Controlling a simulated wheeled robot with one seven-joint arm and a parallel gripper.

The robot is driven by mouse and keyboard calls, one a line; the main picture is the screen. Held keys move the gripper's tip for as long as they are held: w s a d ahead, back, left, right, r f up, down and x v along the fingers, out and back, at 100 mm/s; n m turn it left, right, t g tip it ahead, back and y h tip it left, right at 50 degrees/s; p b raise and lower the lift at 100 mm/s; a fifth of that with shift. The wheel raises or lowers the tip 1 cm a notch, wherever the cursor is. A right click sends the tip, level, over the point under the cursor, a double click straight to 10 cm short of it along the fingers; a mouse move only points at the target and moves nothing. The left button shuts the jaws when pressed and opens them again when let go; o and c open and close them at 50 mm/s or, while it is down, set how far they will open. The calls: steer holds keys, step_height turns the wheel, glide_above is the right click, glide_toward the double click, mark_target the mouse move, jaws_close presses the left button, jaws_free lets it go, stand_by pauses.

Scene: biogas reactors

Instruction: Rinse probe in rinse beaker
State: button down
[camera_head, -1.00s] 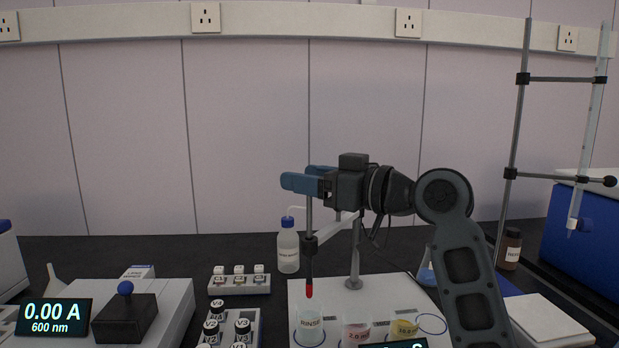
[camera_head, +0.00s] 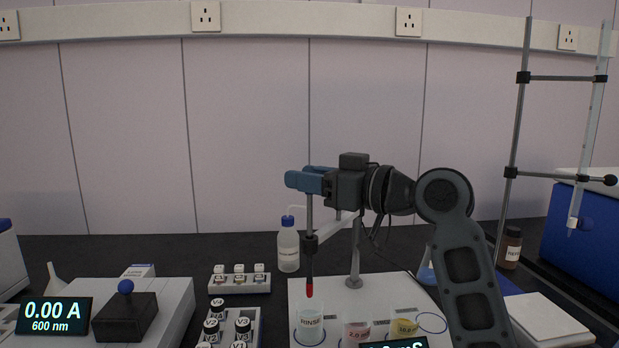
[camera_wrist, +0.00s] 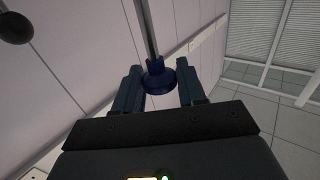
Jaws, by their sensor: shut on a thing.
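The probe (camera_head: 310,262) is a thin upright grey rod with a dark collar and a red tip. My gripper (camera_head: 303,180) is shut on its upper end. In the wrist view, my gripper's fingers (camera_wrist: 158,88) stand either side of a dark blue round piece on a grey rod (camera_wrist: 147,28), which looks like the probe's top. The red tip hangs just above the clear beaker labelled RINSE (camera_head: 310,326), near its middle as seen from the head; depth is hard to judge. The beaker stands in a blue ring on a white board (camera_head: 340,298).
Two beakers, pinkish (camera_head: 357,331) and yellow (camera_head: 404,327), stand right of the rinse beaker. A stand post with a pale arm (camera_head: 354,262) rises close behind the probe. A burette stand (camera_head: 512,150) is right.

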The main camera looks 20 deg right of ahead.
steer(key=b, duration=0.6)
glide_above(310, 253)
step_height(310, 253, down, 8)
steer(key=shift+w+f, duration=0.1)
steer(key=shift+f, duration=0.1)
steer(key=c, duration=0.9)
jaws_free()
steer(key=shift+o, duration=0.8)
steer(key=shift+r, duration=0.1)
steer(key=v, duration=0.7)
steer(key=shift+s+d, duration=0.2)
steer(key=shift+s, duration=0.15)
